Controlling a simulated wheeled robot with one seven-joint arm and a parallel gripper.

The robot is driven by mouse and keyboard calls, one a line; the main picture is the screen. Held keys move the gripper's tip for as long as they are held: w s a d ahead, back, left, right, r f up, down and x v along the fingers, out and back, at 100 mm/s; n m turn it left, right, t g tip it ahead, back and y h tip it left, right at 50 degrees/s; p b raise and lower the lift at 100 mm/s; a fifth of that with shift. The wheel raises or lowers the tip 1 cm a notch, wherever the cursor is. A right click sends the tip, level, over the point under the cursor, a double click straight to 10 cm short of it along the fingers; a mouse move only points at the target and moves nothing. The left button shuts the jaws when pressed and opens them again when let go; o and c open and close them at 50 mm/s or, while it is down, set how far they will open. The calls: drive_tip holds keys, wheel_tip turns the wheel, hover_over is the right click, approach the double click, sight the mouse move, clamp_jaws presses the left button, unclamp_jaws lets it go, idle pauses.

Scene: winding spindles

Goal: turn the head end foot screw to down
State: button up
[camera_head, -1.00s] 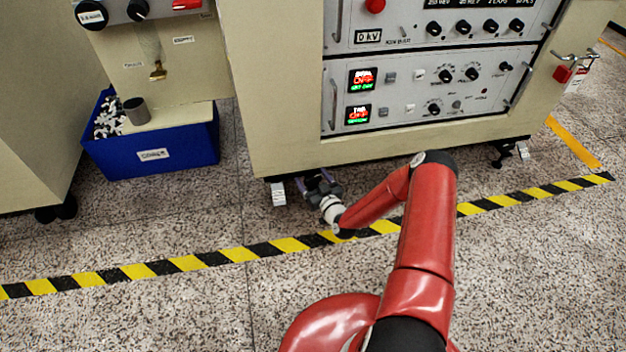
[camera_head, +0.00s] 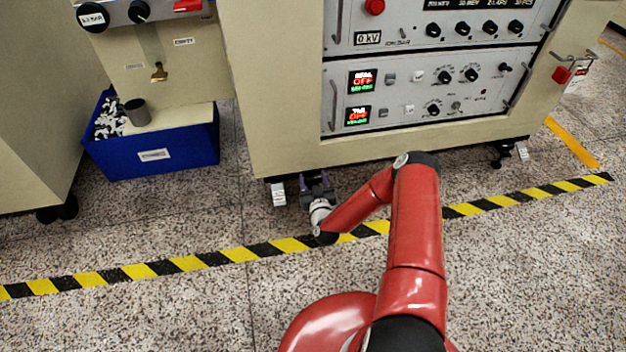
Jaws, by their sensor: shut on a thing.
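My gripper (camera_head: 312,185) is low under the front left corner of the beige cabinet (camera_head: 285,160), close to the floor. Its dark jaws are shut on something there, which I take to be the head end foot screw. The screw itself is hidden behind the jaws and in the cabinet's shadow. A small white tag (camera_head: 278,195) hangs at the corner just left of the jaws. Another foot (camera_head: 498,158) with a white tag (camera_head: 522,150) shows under the cabinet's right end, well away from my gripper.
Instrument panels (camera_head: 430,90) with knobs and displays fill the cabinet front above my arm. A blue bin (camera_head: 190,150) with white pieces and a grey cylinder stands at left. A yellow-black floor stripe (camera_head: 240,254) runs under my arm. The speckled floor in front is clear.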

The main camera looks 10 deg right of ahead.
drive_tip(key=o, duration=1)
drive_tip(key=s+p, duration=0.1)
drive_tip(key=s, duration=0.6)
drive_tip(key=shift+s, duration=0.4)
drive_tip(key=shift+r, duration=0.1)
